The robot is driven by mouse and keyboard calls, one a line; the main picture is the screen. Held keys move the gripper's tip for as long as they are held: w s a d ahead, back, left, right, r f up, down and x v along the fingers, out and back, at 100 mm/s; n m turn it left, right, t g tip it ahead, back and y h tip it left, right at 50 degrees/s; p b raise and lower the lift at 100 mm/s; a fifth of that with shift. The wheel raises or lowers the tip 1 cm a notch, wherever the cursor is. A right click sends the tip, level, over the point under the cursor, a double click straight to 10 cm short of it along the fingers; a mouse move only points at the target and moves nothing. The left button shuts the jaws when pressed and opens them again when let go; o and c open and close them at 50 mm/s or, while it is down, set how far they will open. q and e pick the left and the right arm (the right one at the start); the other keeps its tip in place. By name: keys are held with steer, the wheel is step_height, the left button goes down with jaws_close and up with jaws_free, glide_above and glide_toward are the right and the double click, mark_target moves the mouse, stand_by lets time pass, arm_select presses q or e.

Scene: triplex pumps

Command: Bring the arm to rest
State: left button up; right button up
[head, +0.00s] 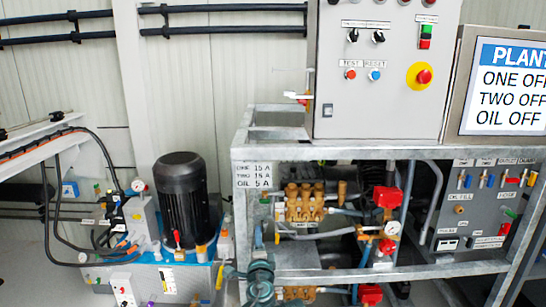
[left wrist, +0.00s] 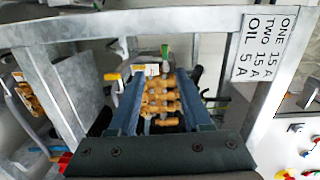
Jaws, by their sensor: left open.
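My left gripper (head: 262,250) is at the bottom middle of the head view, in front of the pump frame's left part. In the left wrist view its two blue-grey fingers (left wrist: 161,82) are apart, with nothing held between them. A brass pump head (head: 304,203) is beyond the gripper, inside the frame. The brass pump head (left wrist: 162,98) shows between the fingers in the left wrist view, and I cannot tell how far away it is. My right gripper is in neither view.
The grey metal frame (head: 372,151) surrounds the pumps, red-capped valves (head: 387,197) and hoses. A control cabinet (head: 380,70) stands on top. A black motor (head: 182,200) on a blue-edged unit is at the left. The label plate (left wrist: 262,48) hangs on the frame near the gripper.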

arm_select(q)
steer(key=s+a+f+n+g+y, duration=0.2)
steer(key=a+f+n+g+y, duration=0.15)
steer(key=a+n, duration=0.2)
steer(key=s+a+f+n+g+y, duration=0.2)
steer(key=a+f+n, duration=0.2)
steer(key=a, duration=0.3)
steer(key=s+a+f+n+g+h, duration=0.2)
steer(key=s+a+f+n+g, duration=0.4)
steer(key=f, duration=0.3)
steer(key=s+d+f+n+g+h, duration=0.1)
steer(key=s+d+f+g+h, duration=0.35)
steer(key=s, duration=0.65)
steer(key=s+d+m+g+y, duration=0.15)
steer(key=s+d+m, duration=0.35)
steer(key=d, duration=0.7)
step_height(320, 180, up, 30)
steer(key=s+n+p, duration=0.1)
steer(key=p, duration=2.9)
steer(key=shift+n+g+h, duration=0.25)
